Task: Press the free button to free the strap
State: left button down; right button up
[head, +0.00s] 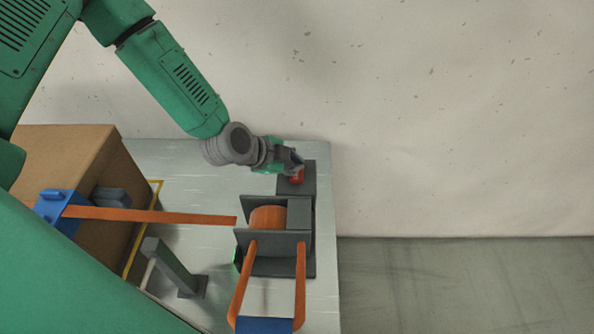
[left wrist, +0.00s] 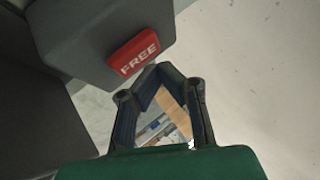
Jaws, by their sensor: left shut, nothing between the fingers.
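The red free button (left wrist: 134,50) carries the word FREE and sits on a dark grey block (left wrist: 95,35) in the left wrist view. In the head view the red button (head: 297,177) shows just below my left gripper (head: 298,166). In the left wrist view my left gripper (left wrist: 160,72) has its fingertips together, empty, close beside the button's lower right corner. I cannot tell whether they touch it. An orange strap (head: 150,215) runs from a blue buckle (head: 60,209) toward the dark grey ratchet frame (head: 272,237), which holds an orange roll (head: 267,217). My right gripper is not in view.
A cardboard box (head: 75,160) stands at the left of the grey table (head: 215,170). A dark grey lever post (head: 172,268) stands left of the ratchet. Orange straps lead down to a blue piece (head: 264,325) at the front. The wall is behind; open floor lies right.

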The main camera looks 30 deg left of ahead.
aim_at(297, 173)
pick_arm(q)
jog(key=shift+f, duration=0.1)
jog(key=shift+f, duration=0.25)
dwell(0.3)
jog(key=shift+s+f+b, duration=0.1)
jog(key=shift+f+b, duration=0.5)
jog(key=shift+b, duration=0.1)
dwell(0.5)
dwell(0.3)
jog(key=shift+r+p, duration=0.9)
jog(key=shift+r, duration=0.15)
notch_tip(297, 173, up, 5)
jog(key=p, duration=0.4)
jog(key=shift+d, duration=0.1)
